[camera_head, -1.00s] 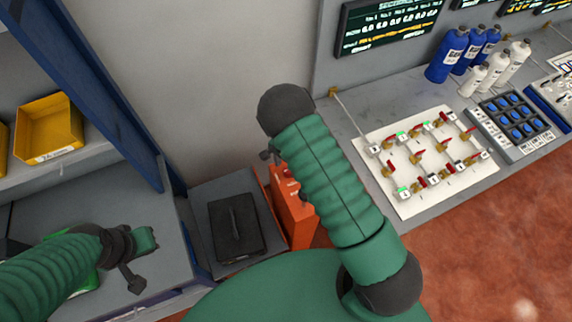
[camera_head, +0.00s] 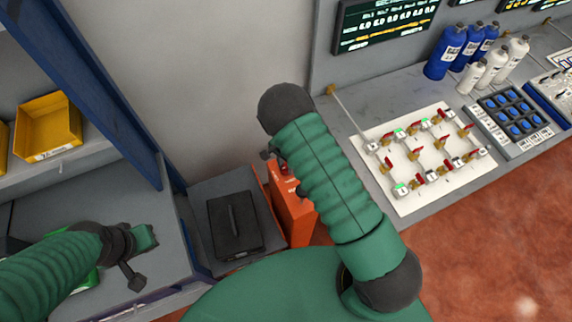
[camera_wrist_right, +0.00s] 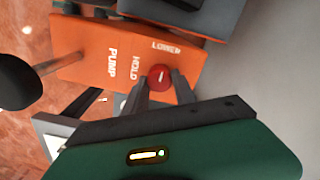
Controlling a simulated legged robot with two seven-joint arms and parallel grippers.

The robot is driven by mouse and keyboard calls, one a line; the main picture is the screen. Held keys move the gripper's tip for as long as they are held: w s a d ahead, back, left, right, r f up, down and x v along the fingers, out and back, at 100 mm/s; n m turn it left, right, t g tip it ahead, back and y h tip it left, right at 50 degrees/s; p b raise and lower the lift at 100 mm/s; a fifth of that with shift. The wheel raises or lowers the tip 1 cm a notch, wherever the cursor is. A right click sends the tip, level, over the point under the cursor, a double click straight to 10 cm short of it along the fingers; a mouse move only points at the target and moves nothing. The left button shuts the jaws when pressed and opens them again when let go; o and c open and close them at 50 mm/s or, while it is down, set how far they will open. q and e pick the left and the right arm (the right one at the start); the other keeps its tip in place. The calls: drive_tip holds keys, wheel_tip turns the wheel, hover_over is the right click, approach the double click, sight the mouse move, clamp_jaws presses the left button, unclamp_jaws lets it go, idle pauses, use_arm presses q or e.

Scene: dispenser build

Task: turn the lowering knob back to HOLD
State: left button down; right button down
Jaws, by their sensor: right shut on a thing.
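The red knob (camera_wrist_right: 160,77) with a small white mark sits on the orange panel (camera_wrist_right: 100,50), which carries the words PUMP, HOLD and LOWER. My right gripper (camera_wrist_right: 164,84) has its two grey fingers closed on either side of the knob in the right wrist view. I cannot tell for sure which word the mark points at.
A black case (camera_head: 234,226) lies on a grey surface left of the orange unit. A white valve board (camera_head: 428,160), blue and white bottles (camera_head: 446,52) and a button box (camera_head: 513,116) are on the right bench. A yellow bin (camera_head: 48,125) sits on the left shelf.

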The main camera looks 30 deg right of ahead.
drive_tip(key=shift+w+a, duration=0.1)
drive_tip(key=shift+w, duration=0.05)
drive_tip(key=n+b, duration=0.2)
drive_tip(key=n, duration=0.1)
drive_tip(key=shift+f+n+b, duration=0.1)
drive_tip(key=shift+n+b, duration=0.25)
drive_tip(key=shift+n, duration=0.05)
drive_tip(key=n+b, duration=0.2)
drive_tip(key=n, duration=0.2)
drive_tip(key=shift+n, duration=0.3)
drive_tip(key=n+b, duration=0.2)
drive_tip(key=n, duration=0.2)
drive_tip(key=shift+r+n+b, duration=0.2)
drive_tip(key=shift+n+b, duration=0.3)
drive_tip(key=shift+n, duration=2.3)
